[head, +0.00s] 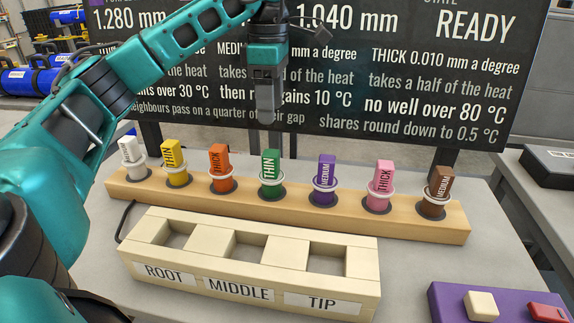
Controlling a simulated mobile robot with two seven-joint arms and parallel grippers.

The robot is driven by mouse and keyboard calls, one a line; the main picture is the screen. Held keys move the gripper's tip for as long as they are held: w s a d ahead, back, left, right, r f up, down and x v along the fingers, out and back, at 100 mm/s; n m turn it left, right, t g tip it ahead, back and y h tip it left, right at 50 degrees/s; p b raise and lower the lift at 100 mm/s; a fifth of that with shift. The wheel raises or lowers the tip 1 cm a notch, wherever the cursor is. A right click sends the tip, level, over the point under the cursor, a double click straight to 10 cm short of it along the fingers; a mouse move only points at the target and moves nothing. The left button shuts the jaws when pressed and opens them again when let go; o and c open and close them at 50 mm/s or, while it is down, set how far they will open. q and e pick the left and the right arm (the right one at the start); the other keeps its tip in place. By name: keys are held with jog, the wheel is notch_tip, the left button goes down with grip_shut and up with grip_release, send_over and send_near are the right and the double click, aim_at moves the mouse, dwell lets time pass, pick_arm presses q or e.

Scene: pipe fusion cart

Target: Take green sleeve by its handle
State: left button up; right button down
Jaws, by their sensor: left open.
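The green sleeve (271,169) stands upright in the middle of the wooden rack (140,192). Its green block handle is marked THIN, and a pale ring and dark seat surround its base. My left gripper (267,115) hangs pointing down above the green handle, apart from it, with open, empty jaws. The finger gap is hard to see from this side. My right gripper is not in view.
White (130,151), yellow (175,160), orange (220,163), purple (325,175), pink (382,181) and brown (439,187) sleeves share the rack. In front lies a cream tray (250,291) with empty ROOT, MIDDLE and TIP slots. A purple button box (446,300) is front right.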

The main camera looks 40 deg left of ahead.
pick_arm(q)
jog(key=b, duration=0.3)
send_over(270, 152)
notch_tip(270, 152, down, 5)
jog(key=shift+w+f, duration=0.1)
jog(key=shift+f, duration=1.35)
notch_tip(270, 152, down, 5)
jog(key=shift+r+b, duration=0.1)
jog(key=shift+b, duration=0.4)
jog(key=shift+d, duration=0.1)
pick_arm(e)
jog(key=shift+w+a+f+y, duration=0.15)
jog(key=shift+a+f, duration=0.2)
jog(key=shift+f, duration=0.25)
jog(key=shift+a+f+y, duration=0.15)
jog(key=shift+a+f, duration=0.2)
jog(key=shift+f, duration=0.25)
pick_arm(q)
jog(key=shift+c, duration=0.4)
jog(key=c, duration=1)
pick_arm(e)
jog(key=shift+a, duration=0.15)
pick_arm(q)
jog(key=shift+r, duration=0.1)
